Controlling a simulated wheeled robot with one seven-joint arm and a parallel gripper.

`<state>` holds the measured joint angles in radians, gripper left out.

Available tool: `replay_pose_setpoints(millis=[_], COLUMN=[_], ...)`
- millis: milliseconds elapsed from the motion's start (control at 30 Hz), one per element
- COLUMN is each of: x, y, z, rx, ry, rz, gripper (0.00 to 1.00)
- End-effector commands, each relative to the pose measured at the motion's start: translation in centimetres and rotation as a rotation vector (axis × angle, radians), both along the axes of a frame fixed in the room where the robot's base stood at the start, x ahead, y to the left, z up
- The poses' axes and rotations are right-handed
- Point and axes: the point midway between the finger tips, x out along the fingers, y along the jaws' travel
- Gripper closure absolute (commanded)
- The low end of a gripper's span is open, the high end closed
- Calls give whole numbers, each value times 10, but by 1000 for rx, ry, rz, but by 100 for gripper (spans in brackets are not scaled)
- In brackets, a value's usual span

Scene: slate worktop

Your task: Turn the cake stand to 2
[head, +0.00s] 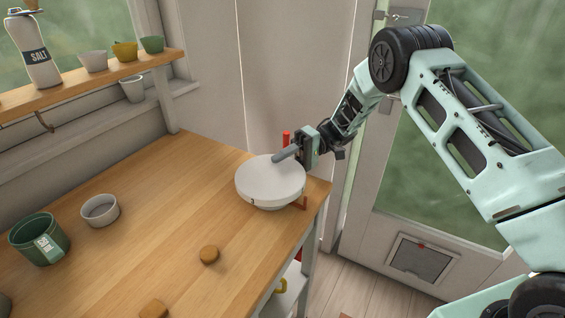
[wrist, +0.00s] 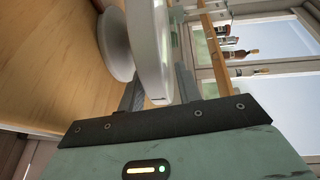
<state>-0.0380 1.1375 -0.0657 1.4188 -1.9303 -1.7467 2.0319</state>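The white cake stand (head: 270,180) stands near the right end of the wooden worktop, with a round top and a small dark mark low on its near side. No readable number shows on it. My gripper (head: 288,153) is at its far right rim, one finger above the plate. In the wrist view the fingers of my gripper (wrist: 160,88) lie on both sides of the rim of the cake stand (wrist: 148,45) and look closed on it; no clear gap shows. The lower finger is hidden in the head view.
A red upright piece (head: 286,137) stands behind the stand, and a small reddish-brown one (head: 305,203) in front. Two round wooden pieces (head: 209,254) (head: 153,309), a grey bowl (head: 100,211) and a green pot (head: 40,240) are left. The worktop between is clear.

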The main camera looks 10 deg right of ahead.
Motion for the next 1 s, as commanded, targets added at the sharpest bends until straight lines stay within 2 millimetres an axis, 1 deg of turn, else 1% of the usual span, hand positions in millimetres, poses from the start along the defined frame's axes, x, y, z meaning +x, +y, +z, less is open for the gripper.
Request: replay_pose_setpoints(millis=[300,367,467,567,1000], x=[0,1,5,12,53], y=[0,-2,-12,-28,-122], z=[1,0,0,1,10], rx=[2,2,3,1,3], ry=[2,2,2,0,-1], rz=[0,-1,-2,-2,-4], gripper=[57,57,57,57,57])
